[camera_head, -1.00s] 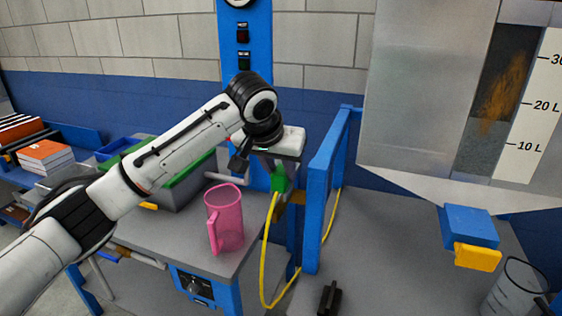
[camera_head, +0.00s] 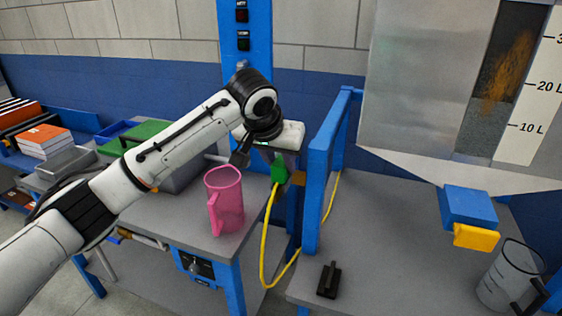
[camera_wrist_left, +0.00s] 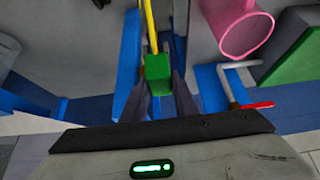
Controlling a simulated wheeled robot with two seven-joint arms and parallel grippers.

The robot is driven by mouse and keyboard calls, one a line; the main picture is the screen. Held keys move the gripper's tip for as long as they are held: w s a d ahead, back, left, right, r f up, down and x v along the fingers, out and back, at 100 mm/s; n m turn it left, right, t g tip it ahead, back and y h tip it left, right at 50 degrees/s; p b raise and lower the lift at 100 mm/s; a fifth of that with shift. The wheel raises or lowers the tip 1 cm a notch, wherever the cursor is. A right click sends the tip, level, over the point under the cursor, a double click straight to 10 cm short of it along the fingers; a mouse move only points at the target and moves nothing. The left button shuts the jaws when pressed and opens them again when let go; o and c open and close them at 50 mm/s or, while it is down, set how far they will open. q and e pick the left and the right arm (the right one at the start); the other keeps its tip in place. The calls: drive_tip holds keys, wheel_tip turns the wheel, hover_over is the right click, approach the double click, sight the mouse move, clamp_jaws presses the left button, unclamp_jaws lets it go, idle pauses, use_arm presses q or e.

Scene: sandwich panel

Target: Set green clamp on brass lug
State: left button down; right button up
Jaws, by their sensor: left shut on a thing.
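My left gripper (camera_head: 280,156) is shut on the green clamp (camera_head: 280,170), which also shows between the fingers in the left wrist view (camera_wrist_left: 158,70). A yellow cable (camera_head: 266,228) hangs from the clamp. The brass lug (camera_head: 298,178) is a small tan block on the blue frame, just right of the clamp in the head view. I cannot tell whether clamp and lug touch. The lug is not clear in the left wrist view. My right gripper is not in view.
A pink jug (camera_head: 225,203) stands on the grey bench left of the clamp. A blue post (camera_head: 319,195) rises close on the right. A black object (camera_head: 329,281) and a clear jug (camera_head: 508,278) are on the right bench. A blue block with a yellow part (camera_head: 468,207) hangs above.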

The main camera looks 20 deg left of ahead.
use_arm(q)
drive_tip(key=shift+f, duration=0.6)
drive_tip(key=c, duration=1.3)
unclamp_jaws()
drive_tip(key=shift+c, duration=0.2)
